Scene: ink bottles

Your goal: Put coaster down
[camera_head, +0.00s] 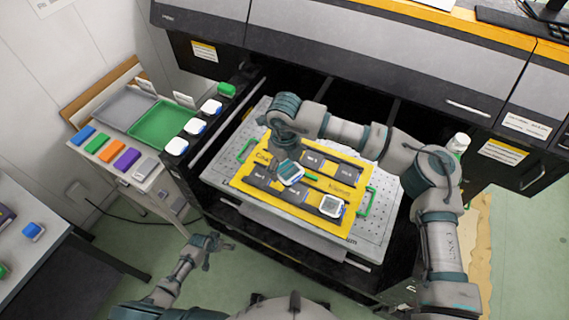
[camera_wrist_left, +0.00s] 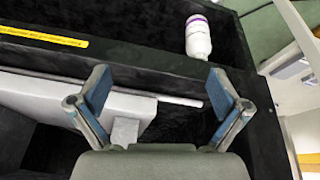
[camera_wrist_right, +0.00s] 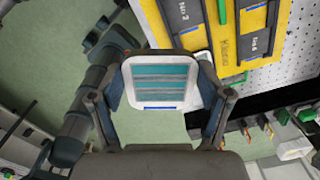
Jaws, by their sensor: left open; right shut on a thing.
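My right gripper (camera_head: 286,163) is shut on a white-rimmed square coaster (camera_head: 291,173) with a teal striped face. It holds the coaster over the yellow board (camera_head: 257,187) with dark labelled slots. In the right wrist view, the coaster (camera_wrist_right: 165,80) sits between the fingers of the right gripper (camera_wrist_right: 163,105). Whether the coaster touches the board cannot be told. Another white square piece (camera_head: 331,206) sits at the board's front right. My left gripper (camera_head: 208,243) is open and empty, in front of the drawer; its spread fingers also show in the left wrist view (camera_wrist_left: 158,95).
The board lies on a perforated plate (camera_head: 215,174) in an open drawer with green handles (camera_head: 366,201). White square pieces (camera_head: 194,126) line the left ledge, near a green tray (camera_head: 155,128) and coloured blocks (camera_head: 110,151). A white bottle (camera_head: 459,142) stands right.

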